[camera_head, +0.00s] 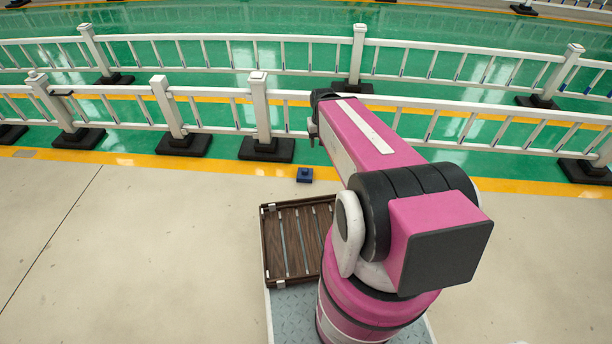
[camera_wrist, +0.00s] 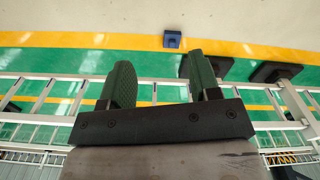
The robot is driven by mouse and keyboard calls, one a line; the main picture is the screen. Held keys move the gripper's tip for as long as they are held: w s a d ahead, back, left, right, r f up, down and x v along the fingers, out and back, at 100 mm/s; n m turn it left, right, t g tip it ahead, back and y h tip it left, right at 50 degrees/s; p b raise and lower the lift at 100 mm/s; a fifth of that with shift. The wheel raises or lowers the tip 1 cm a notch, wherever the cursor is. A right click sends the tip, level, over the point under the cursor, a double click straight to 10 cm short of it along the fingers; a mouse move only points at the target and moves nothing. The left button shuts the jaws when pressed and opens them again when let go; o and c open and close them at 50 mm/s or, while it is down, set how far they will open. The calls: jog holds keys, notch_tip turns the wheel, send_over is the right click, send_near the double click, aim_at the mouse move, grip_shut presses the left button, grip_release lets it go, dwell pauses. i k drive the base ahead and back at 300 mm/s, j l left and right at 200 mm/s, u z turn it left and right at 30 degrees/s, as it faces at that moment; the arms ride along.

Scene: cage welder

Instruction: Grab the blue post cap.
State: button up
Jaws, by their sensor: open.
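The blue post cap (camera_head: 304,175) is a small blue block lying on the floor by the yellow line, in front of the white fence. It also shows in the wrist view (camera_wrist: 172,40) near the top, beyond my fingertips. My gripper (camera_wrist: 158,72) is open with two dark green fingers spread apart and nothing between them. The cap is clear of both fingers, and the gap between them is empty. In the head view my pink arm reaches toward the fence, and the fingers are mostly hidden at its far end.
White fences (camera_head: 258,110) with black feet run across the far side, close beyond the cap. A brown slatted tray (camera_head: 266,245) sits on my base's front deck. The pale concrete floor (camera_head: 130,240) to the left is clear.

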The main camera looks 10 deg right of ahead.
aim_at(304, 175)
jog(key=j+z, duration=0.1)
jog(key=z, duration=0.3)
jog(key=i+j+z, duration=0.1)
jog(key=z, duration=0.35)
jog(key=j+z, duration=0.2)
jog(key=j, duration=0.35)
jog(key=j+z, duration=0.2)
jog(key=j, duration=0.3)
jog(key=j+z, duration=0.25)
jog(key=j, duration=0.25)
jog(key=k+j+z, duration=0.2)
jog(key=j, duration=0.3)
jog(key=k+j, duration=0.1)
jog(key=j, duration=0.8)
jog(key=k, duration=0.05)
